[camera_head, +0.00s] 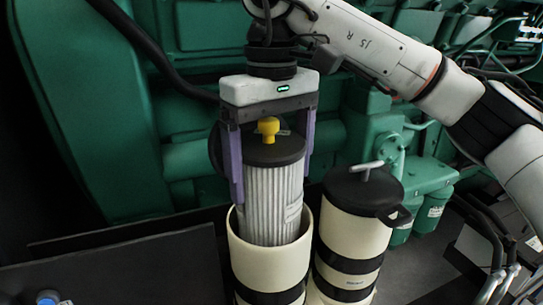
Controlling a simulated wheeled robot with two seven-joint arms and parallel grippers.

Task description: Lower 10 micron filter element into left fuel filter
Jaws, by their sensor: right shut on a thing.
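My right gripper (268,150) comes down from above, its two purple fingers on either side of the filter element (272,200). It is shut on the element near its black top cap with the yellow knob. The element is white, pleated and upright. Its lower part is inside the open cream left fuel filter housing (268,268), and the upper part stands above the rim. The element's bottom end is hidden by the housing wall. My left gripper is not in view.
Right of the open housing stands a second cream filter housing (352,240) with a black lid (362,190) and a T-handle. Green engine machinery (90,90) fills the back. A dark panel (110,268) with a blue knob (47,297) lies at the lower left.

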